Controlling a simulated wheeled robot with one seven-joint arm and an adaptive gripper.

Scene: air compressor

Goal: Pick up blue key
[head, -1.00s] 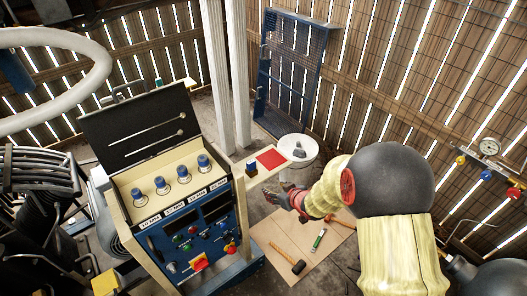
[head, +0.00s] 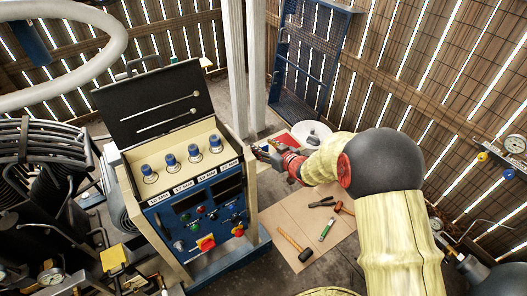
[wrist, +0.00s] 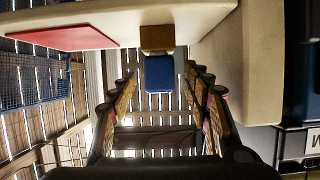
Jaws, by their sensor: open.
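In the wrist view, a small blue block (wrist: 159,73), which I take for the blue key, has a wooden or brass-coloured end (wrist: 157,38) against the pale board (wrist: 185,12). My gripper (wrist: 161,85) is open, with one finger on each side of the blue block and visible gaps on both sides. In the head view, my gripper (head: 268,153) is beside the control box, at the pale board with the red square. The key cannot be made out clearly there behind the gripper.
The blue control box (head: 205,215) with its raised black lid (head: 155,105) stands close left of my gripper. A red square (wrist: 62,38) lies on the board. A white bucket (head: 318,132) stands behind my arm. Tools lie on a floor sheet (head: 280,215).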

